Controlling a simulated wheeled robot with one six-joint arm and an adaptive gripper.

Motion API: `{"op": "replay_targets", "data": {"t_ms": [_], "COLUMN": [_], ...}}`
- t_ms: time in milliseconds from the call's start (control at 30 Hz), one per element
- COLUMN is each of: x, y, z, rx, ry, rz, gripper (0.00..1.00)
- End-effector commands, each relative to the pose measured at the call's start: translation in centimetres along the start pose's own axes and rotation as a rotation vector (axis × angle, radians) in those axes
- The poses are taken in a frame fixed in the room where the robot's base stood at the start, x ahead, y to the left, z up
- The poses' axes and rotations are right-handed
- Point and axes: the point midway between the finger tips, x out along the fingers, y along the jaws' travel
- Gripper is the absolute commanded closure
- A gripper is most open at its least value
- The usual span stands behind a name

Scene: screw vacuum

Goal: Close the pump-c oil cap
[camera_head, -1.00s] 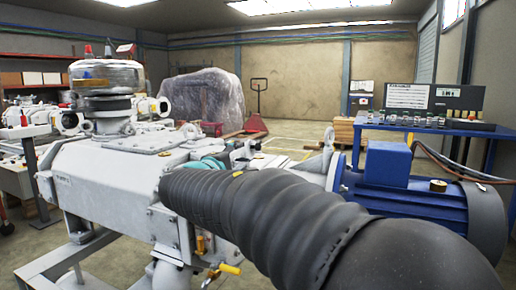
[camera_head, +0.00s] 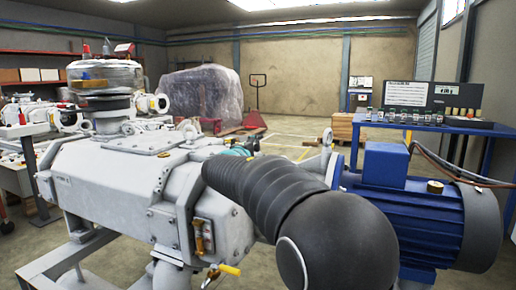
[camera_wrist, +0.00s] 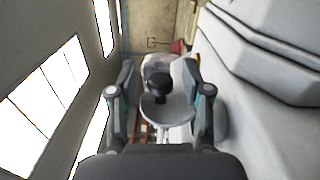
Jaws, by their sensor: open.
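The large grey pump (camera_head: 110,185) stands at the left in the head view, with its blue motor (camera_head: 420,215) at the right. I cannot pick out the oil cap for certain in either view. My gripper (camera_wrist: 158,80) is open in the wrist view, with a finger on each side and nothing visibly held. A dark round knob-like shape (camera_wrist: 158,84) appears between the fingers, at a distance I cannot tell.
A yellow-handled valve (camera_head: 228,269) and a sight glass (camera_head: 203,238) are at the pump's near end. A blue bench (camera_head: 430,128) with a control panel stands at the back right. A wrapped load (camera_head: 200,95) stands behind. Open floor (camera_head: 292,142) shows between them.

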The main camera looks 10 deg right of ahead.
Motion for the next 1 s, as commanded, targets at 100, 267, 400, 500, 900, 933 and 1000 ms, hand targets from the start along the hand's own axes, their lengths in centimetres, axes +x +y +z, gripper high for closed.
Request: {"op": "replay_targets", "data": {"t_ms": [100,267,400,500,900,933,1000], "x": [0.01,-0.01,-0.01,0.14,0.0,-0.01,-0.02], "y": [-0.01,-0.02,-0.02,-0.05,0.01,0.02,0.03], "z": [-0.01,0.0,0.0,0.25,-0.04,-0.05,-0.09], "rx": [0.0,0.0,0.0,0.0,-0.012,-0.013,-0.017], "ry": [0.0,0.0,0.0,0.0,0.0,0.0,0.0], "rz": [0.0,0.0,0.0,-0.001,-0.001,-0.001,0.0], "gripper": [0.51,0.71,1.0,1.0,1.0,1.0,1.0]}}
